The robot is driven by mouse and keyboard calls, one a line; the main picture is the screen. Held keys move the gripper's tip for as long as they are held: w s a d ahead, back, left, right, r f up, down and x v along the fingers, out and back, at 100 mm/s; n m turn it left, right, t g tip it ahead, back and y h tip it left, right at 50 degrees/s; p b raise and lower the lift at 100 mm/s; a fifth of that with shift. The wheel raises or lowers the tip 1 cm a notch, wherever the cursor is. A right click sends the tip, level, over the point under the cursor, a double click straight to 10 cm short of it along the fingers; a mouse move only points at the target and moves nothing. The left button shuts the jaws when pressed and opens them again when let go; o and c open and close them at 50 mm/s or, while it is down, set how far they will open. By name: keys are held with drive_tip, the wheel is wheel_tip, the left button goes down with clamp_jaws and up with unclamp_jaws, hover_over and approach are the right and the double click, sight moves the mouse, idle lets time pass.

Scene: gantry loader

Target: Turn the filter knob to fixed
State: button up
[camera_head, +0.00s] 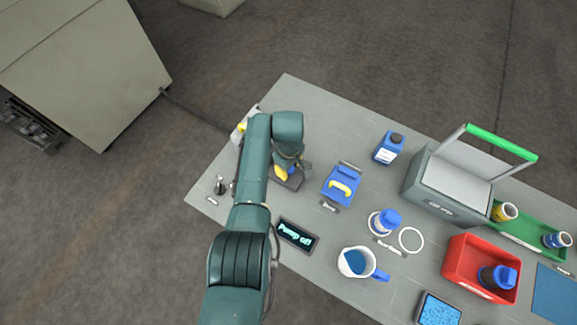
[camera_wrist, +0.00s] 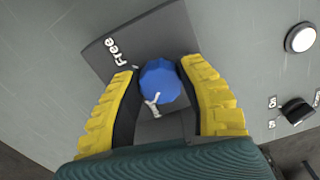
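The filter knob (camera_wrist: 160,82) is blue with a pale pointer on it. It sits on a dark plate (camera_wrist: 120,38) that bears the word "Free" at its upper left. In the wrist view the pointer extends towards the bottom of the picture, away from that word. No "fixed" label shows. My gripper (camera_wrist: 160,75) has its yellow-backed fingers on either side of the knob, with small gaps seeming to remain, so it looks open around it. In the head view my gripper (camera_head: 290,163) is above the dark plate (camera_head: 288,182), and my arm hides part of that spot.
A "Pump off" display (camera_head: 297,235) lies near the table's front edge. A blue part with a yellow handle (camera_head: 341,187), a blue bottle (camera_head: 389,148), a white jug (camera_head: 355,262) and a red bin (camera_head: 465,262) stand to the right. A small black switch (camera_wrist: 297,110) is near the knob plate.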

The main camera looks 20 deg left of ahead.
drive_tip(key=o, duration=0.5)
drive_tip(key=shift+s+d+f, duration=0.1)
drive_tip(key=shift+d, duration=0.05)
drive_tip(key=shift+c, duration=0.2)
drive_tip(key=shift+r, duration=0.45)
wheel_tip(320, 180, up, 11)
drive_tip(key=shift+r, duration=0.15)
